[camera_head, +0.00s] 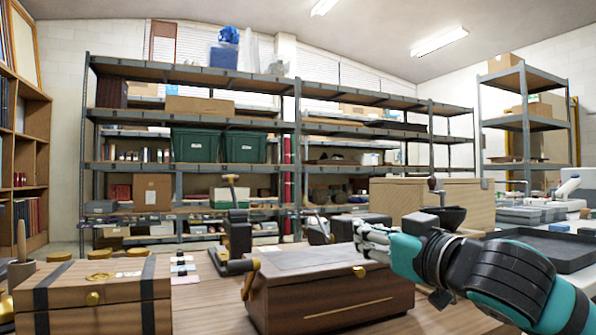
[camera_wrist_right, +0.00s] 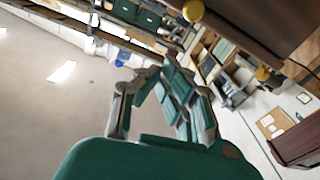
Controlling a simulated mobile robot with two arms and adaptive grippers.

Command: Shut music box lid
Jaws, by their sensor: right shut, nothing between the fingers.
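A brown wooden box with a brass crank on its left side, which looks like the music box (camera_head: 330,300), stands on the table in the middle of the head view. Its lid (camera_head: 315,258) lies flat over the top, with a brass knob at the front edge; I see no clear gap under it. My right gripper (camera_head: 368,241) is shut and empty at the box's right rear, over or beside the lid's corner; contact is unclear. The right wrist view shows its fingers (camera_wrist_right: 165,85) close together, with dark wood and brass knobs at upper right. My left gripper is not in view.
A strapped wooden chest (camera_head: 100,297) stands at the left. A black hand press (camera_head: 237,240) is behind the music box. A pale wooden box (camera_head: 400,195) and a coffee-grinder-like object are behind my gripper. A dark tray (camera_head: 550,248) lies at right.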

